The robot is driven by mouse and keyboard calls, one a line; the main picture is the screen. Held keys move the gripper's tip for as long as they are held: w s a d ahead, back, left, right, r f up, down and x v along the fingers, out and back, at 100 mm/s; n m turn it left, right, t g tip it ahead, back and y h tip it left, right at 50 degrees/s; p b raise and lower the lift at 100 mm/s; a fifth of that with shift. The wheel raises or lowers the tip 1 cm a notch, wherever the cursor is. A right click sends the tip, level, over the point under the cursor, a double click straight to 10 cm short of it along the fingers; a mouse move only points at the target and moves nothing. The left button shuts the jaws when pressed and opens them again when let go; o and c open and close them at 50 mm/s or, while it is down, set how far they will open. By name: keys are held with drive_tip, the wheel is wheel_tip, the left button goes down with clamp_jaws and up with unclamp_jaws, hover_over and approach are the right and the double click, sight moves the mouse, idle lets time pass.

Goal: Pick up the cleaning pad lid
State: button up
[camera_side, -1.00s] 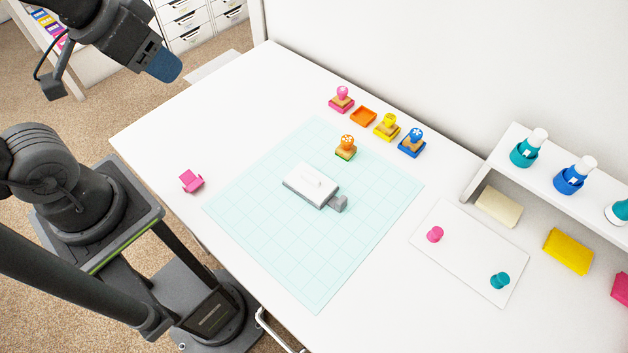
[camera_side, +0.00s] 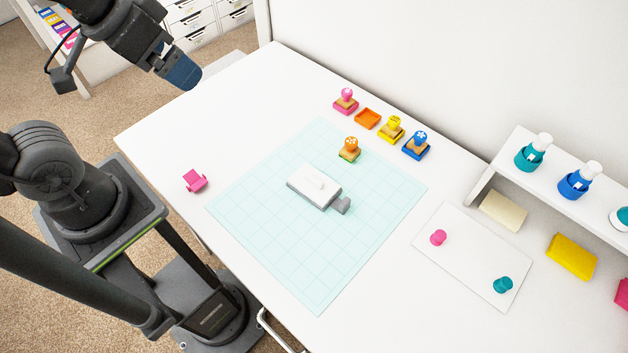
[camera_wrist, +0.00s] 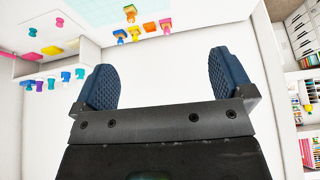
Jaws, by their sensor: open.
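The cleaning pad (camera_side: 309,199) is a grey block lying on the light-blue grid mat (camera_side: 270,240). My gripper (camera_side: 186,75) is in the air at the upper left of the side view, well away from the pad. The wrist view shows its two blue fingers (camera_wrist: 164,78) spread apart with nothing between them. The lid cannot be seen in the wrist view.
Pink (camera_side: 346,100), yellow (camera_side: 391,128), blue (camera_side: 416,144) and orange (camera_side: 350,149) stamps stand behind the lid, with an orange tray (camera_side: 367,118). A shelf (camera_side: 545,180) with bottles stands at right. The mat's front is clear.

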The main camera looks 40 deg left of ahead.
drive_tip(key=w+d+f+m+g, duration=0.2)
drive_tip(key=w+d+f+m, duration=0.15)
drive_tip(key=w+m, duration=0.3)
drive_tip(key=m+g, duration=0.3)
drive_tip(key=m, duration=0.8)
hover_over(314, 178)
wheel_tip(314, 178, down, 15)
drive_tip(key=shift+n, duration=0.25)
drive_tip(key=f, duration=0.7)
drive_tip(key=shift+d+f, duration=0.3)
drive_tip(key=shift+f, duration=0.05)
drive_tip(key=shift+a+f, duration=0.15)
drive_tip(key=shift+f, duration=1.35)
drive_tip(key=shift+a+f, duration=0.15)
drive_tip(key=shift+f, duration=1.35)
drive_tip(key=c, duration=1)
drive_tip(key=shift+r, duration=0.1)
